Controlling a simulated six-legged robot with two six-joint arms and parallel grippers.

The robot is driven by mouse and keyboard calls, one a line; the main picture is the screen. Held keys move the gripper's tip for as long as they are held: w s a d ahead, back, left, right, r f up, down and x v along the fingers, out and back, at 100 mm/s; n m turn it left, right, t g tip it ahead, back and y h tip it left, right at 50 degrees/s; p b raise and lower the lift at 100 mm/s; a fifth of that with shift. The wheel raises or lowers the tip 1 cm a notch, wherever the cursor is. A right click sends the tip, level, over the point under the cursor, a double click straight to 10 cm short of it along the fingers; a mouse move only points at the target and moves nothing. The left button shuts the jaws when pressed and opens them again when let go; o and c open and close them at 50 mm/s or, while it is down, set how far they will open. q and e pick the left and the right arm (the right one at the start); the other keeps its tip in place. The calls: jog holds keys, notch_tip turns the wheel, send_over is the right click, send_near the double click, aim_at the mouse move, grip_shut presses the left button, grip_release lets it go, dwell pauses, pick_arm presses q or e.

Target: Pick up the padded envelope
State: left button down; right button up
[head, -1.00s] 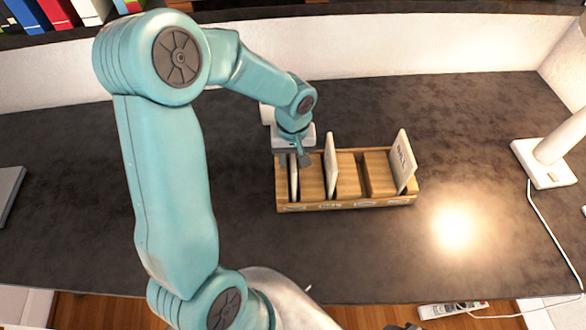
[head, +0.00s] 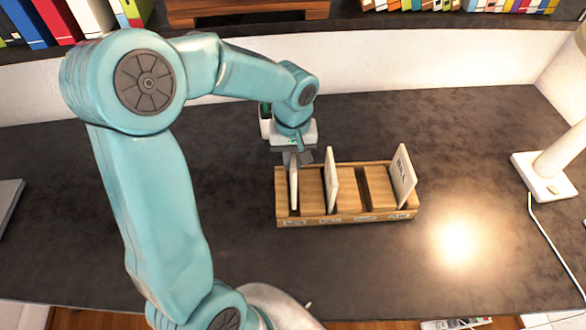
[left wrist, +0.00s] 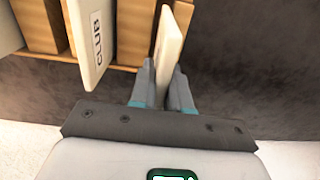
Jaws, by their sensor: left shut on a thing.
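An off-white flat envelope (head: 294,190) stands upright in the leftmost compartment of a wooden sorter (head: 347,217). My left gripper (head: 297,157) reaches it from above and behind, and is shut on its top part. In the left wrist view the envelope (left wrist: 168,45) lies between the two fingers (left wrist: 163,88). I cannot read any marking on it. Its lower part is hidden in the sorter. My right gripper is not in view.
A second upright piece (head: 331,182), marked "CLUB" in the left wrist view (left wrist: 92,45), stands in the sorter beside the held one. A third (head: 403,175) leans at the right end. A white lamp base (head: 543,178) is at right.

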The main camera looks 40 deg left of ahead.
pick_arm(q)
notch_tip(320, 180, up, 14)
jog(key=shift+r, duration=0.2)
dwell(0.4)
